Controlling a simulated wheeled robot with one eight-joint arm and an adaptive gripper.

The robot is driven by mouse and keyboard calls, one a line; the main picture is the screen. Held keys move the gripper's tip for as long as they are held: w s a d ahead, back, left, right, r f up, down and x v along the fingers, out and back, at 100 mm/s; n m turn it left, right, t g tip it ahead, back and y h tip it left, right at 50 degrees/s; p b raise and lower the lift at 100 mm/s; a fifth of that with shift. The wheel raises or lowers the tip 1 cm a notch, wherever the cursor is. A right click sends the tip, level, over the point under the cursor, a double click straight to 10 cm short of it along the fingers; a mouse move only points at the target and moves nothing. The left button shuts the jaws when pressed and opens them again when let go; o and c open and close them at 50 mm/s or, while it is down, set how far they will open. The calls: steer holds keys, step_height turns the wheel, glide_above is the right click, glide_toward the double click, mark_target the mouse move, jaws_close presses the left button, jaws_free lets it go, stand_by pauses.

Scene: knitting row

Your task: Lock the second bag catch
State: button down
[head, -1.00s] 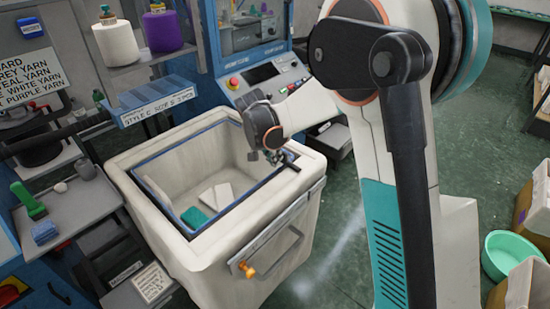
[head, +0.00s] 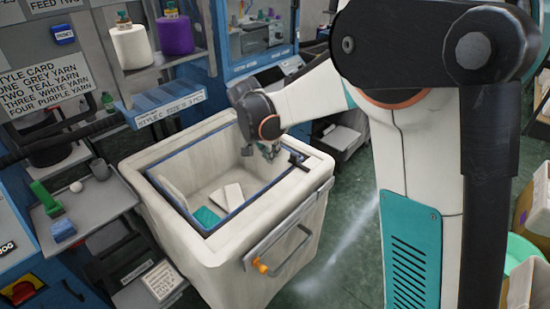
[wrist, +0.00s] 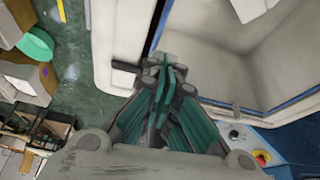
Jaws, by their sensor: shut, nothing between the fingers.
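The bag is a cream, open-topped bin (head: 160,165) with a blue inner frame (head: 182,206). A dark bar-like catch (head: 299,161) sits on its right rim. It also shows in the wrist view (wrist: 125,66), lying across the cream rim just left of my fingertips. A small grey piece (head: 246,152) at the far inner edge may be another catch; I cannot tell its state. My gripper (head: 269,153) is shut and empty, over the bag's far right corner, left of the dark catch. In the wrist view its fingertips (wrist: 166,66) overlap the rim; contact is unclear.
Teal (head: 207,216) and white (head: 228,195) pieces lie inside the bag. A metal handle with an orange knob (head: 262,268) is on its front. A blue machine (head: 260,75) stands behind, a side shelf (head: 110,200) at left.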

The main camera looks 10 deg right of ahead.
steer(key=shift+p+v, duration=0.3)
steer(key=shift+v, duration=1.45)
steer(key=shift+d, duration=0.1)
steer(key=shift+r, duration=0.1)
steer(key=s+d+r+n+t+y+b, duration=0.1)
steer(key=s+d+r+n, duration=0.2)
steer(key=s, duration=0.4)
steer(key=s+d+r+n+t+y, duration=0.1)
steer(key=s+d+r+n, duration=0.1)
steer(key=s+r, duration=0.4)
steer(key=s+d+f+n+t, duration=0.1)
steer(key=s+f+n, duration=0.1)
steer(key=s, duration=0.6)
steer(key=s+d+f+n+t+y+b, duration=0.1)
steer(key=s+n, duration=0.1)
steer(key=s, duration=0.6)
steer(key=shift+s+d+f+n, duration=0.2)
steer(key=shift+d+f+n, duration=0.05)
steer(key=shift+f+n, duration=0.15)
